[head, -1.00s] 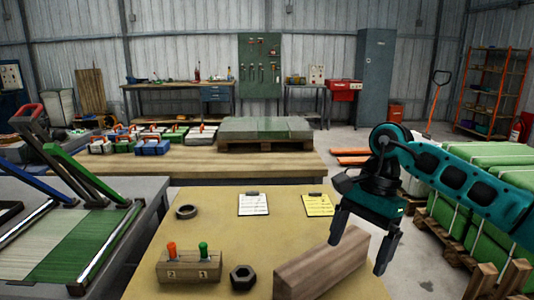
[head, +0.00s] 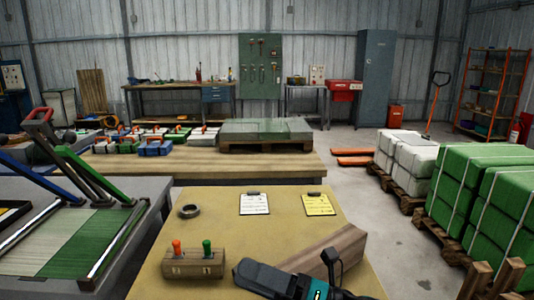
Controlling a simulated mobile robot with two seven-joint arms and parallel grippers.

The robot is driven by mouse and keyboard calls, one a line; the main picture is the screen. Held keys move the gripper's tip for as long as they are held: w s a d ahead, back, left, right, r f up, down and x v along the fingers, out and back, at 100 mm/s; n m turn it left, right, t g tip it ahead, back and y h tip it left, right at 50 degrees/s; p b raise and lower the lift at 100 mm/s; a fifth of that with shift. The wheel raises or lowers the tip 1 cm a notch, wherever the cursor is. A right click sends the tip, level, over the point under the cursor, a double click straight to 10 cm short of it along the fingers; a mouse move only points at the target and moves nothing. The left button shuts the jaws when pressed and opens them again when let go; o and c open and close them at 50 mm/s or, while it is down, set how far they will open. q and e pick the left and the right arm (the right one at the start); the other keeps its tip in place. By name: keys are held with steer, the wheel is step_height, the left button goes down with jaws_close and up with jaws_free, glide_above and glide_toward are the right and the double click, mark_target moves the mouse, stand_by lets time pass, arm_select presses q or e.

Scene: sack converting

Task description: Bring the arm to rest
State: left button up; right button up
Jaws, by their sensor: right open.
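My right gripper (head: 318,288) is low at the bottom edge of the head view, over the near part of the tan worktop (head: 215,225). Its teal and dark body is partly cut off by the frame, and one dark finger points up in front of the wooden block (head: 345,243). It is open, and I see nothing held in it. Dark parts of my right arm lie to its left, over the place where the hex nut was in view. Whether the gripper touches the block or worktop I cannot tell. My left gripper is not in view.
A wooden holder (head: 193,264) with red and green pegs stands left of my arm. A dark ring (head: 189,211) and two clipboards (head: 254,204) (head: 319,204) lie farther back. Strapped green bales (head: 487,195) stand on pallets at right. The floor between is clear.

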steer(key=d+f+m+t+h, duration=0.5)
steer(key=m+t+h, duration=0.1)
steer(key=m, duration=0.6)
steer(key=d+f+m+t+h, duration=0.5)
steer(key=f+m+t+h, duration=0.15)
steer(key=m, duration=0.55)
steer(key=s+d+f+m+g+h, duration=0.3)
steer(key=s+d+f+m, duration=0.2)
steer(key=s+f+m, duration=0.1)
steer(key=s+d+f+m+g+h+p, duration=0.1)
steer(key=s+d+f+m+g+h, duration=0.2)
steer(key=s+f+m, duration=0.3)
step_height(320, 180, down, 3)
steer(key=shift+s+d+f+m, duration=0.1)
steer(key=shift+s+d+m, duration=0.1)
steer(key=shift+d+m, duration=0.6)
steer(key=shift+h, duration=0.25)
